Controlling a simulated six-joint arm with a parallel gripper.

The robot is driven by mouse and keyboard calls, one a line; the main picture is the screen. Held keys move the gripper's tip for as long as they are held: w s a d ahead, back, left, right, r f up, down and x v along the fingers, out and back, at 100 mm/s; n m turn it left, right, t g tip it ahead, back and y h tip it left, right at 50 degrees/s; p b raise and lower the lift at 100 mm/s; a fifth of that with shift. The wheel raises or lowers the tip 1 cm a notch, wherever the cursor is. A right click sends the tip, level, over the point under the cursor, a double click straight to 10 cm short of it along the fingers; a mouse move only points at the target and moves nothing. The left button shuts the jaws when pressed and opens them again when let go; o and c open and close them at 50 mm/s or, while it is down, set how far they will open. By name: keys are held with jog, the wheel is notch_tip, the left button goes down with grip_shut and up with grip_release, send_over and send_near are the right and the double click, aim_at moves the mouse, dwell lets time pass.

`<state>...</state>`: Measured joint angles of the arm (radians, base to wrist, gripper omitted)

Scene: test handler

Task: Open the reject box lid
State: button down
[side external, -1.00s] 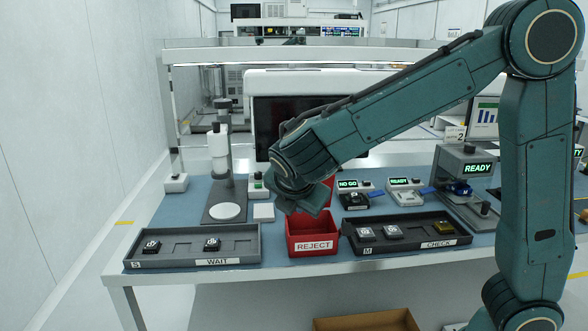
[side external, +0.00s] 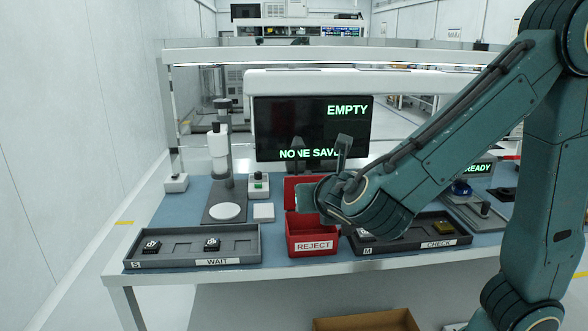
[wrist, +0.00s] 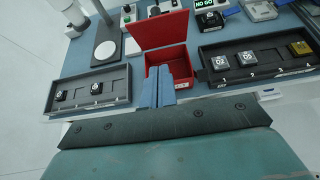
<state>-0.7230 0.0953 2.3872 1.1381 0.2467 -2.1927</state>
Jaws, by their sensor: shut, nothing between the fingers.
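The red reject box (side external: 330,247) stands at the front middle of the table, with a white REJECT label. Its red lid (side external: 290,190) stands up at the back, leaning backward. In the wrist view the lid (wrist: 160,30) is open and the red inside of the box (wrist: 176,56) shows, with nothing visible lying in it. My gripper (wrist: 158,70) is shut and empty, its blue fingers overlapping the front of the box in that view. Whether the fingers touch the box I cannot tell. In the side view my wrist hides the fingertips and part of the box.
The WAIT tray (side external: 134,257) with dark parts lies left of the box. The CHECK tray (side external: 455,235) lies close on the right, partly behind my arm. A stand with a round white plate (side external: 228,211) is behind on the left. A monitor (side external: 275,125) stands at the back.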

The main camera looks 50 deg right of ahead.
aim_at(308, 175)
jog(key=w+d+r+x, duration=0.1)
jog(key=r+x, duration=0.1)
jog(key=x, duration=1)
jog(key=shift+r, duration=0.25)
dwell(0.4)
jog(key=shift+w+d+r, duration=0.35)
jog(key=shift+w+d, duration=0.2)
jog(key=shift+w+d+r, duration=0.35)
jog(key=shift+w+d, duration=0.2)
jog(key=shift+d, duration=0.05)
jog(key=shift+s+a, duration=0.1)
jog(key=shift+a, duration=0.05)
jog(key=shift+s+a, duration=1.2)
jog(key=shift+a, duration=0.05)
jog(key=s+a+r, duration=0.5)
jog(key=r, duration=0.2)
